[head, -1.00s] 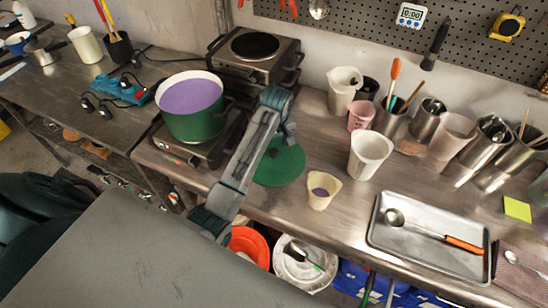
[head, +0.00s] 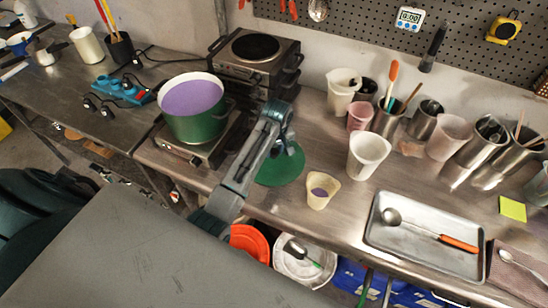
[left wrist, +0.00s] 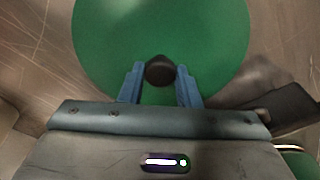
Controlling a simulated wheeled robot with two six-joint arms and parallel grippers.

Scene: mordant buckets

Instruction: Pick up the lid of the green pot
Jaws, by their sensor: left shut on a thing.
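The green pot (head: 197,128) stands uncovered on a hot plate, with purple liquid (head: 191,98) in it. Its green round lid (head: 284,168) is at the right of the pot, over the steel bench, partly hidden by my left arm. In the left wrist view the lid (left wrist: 205,30) fills the upper middle, with its black knob (left wrist: 160,70) between the blue fingers. My left gripper (left wrist: 160,82) is shut on this knob. I cannot tell whether the lid touches the bench. My right gripper is not in view.
A beaker with purple residue (head: 322,190) stands close right of the lid, and a taller white beaker (head: 368,154) behind it. A metal tray (head: 383,235) with a ladle is farther right. A second hot plate (head: 255,48) stands behind. Buckets sit below the bench.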

